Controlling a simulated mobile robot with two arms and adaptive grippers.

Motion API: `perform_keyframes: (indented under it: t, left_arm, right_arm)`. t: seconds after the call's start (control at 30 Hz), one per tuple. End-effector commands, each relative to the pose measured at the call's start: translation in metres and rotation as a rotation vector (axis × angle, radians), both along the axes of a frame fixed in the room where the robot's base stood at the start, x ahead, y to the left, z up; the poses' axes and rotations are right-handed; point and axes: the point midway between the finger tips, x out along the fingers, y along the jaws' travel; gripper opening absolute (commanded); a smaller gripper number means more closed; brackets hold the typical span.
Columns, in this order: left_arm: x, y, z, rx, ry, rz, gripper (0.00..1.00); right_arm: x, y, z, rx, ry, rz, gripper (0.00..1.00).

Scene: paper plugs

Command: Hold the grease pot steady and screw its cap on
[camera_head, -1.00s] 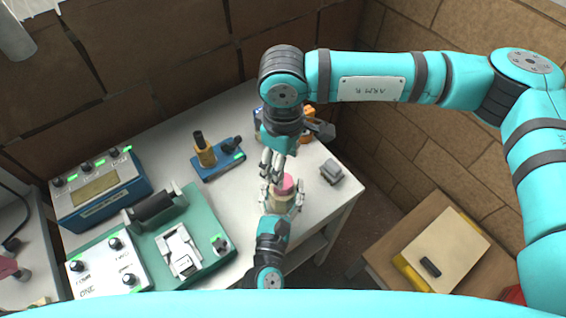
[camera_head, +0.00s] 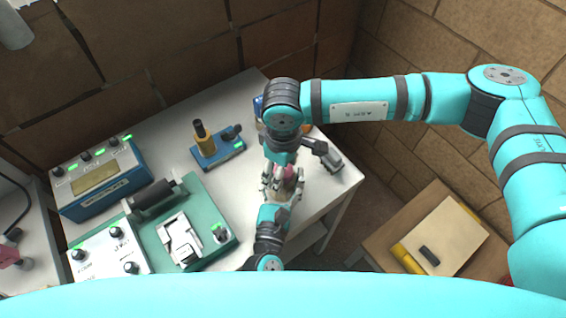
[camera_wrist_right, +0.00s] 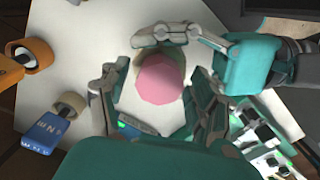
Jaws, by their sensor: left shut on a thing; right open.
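The grease pot (camera_wrist_right: 146,58) is a pale beige jar, mostly hidden under its pink cap (camera_wrist_right: 160,78). The cap also shows in the head view (camera_head: 289,172), sitting on top of the pot; I cannot tell how tight it is. My left gripper (camera_head: 279,192) is shut around the pot near the table's right part, and its fingers show at the top of the right wrist view (camera_wrist_right: 185,42). My right gripper (camera_head: 281,178) is above the pot, open, with its fingers spread on either side of the cap and apart from it in the right wrist view (camera_wrist_right: 150,98).
A blue device with a yellow cylinder (camera_head: 205,145) stands left of the grippers. A green-based machine (camera_head: 212,205) and a blue box with knobs (camera_head: 105,185) are farther left. A grey block (camera_head: 331,160) lies to the right. A wooden side table (camera_head: 385,242) stands at lower right.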

Motion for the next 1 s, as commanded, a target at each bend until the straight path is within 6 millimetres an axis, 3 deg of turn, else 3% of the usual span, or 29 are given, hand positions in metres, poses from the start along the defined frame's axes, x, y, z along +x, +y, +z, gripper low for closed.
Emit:
perform_keyframes:
  t: [0.2,0.63,0.77,1.0]
  left_arm:
    - [0.0001,0.0000,0.0005,0.000,-0.001,0.000,0.00]
    - [0.0002,0.0000,0.0005,0.000,-0.001,0.000,0.00]
    - [0.0002,0.0000,0.0005,0.000,-0.001,0.000,0.00]
    - [0.0002,0.0000,0.0005,0.000,-0.001,0.000,0.00]
  right_arm:
    - [0.0001,0.0001,0.0001,0.000,0.000,0.000,0.62]
    - [0.0000,0.0000,0.0004,0.000,0.000,0.000,0.06]
    - [0.0000,0.0001,0.0003,0.001,0.000,-0.046,0.05]
    - [0.0002,0.0002,0.0005,0.000,0.001,-0.288,0.05]
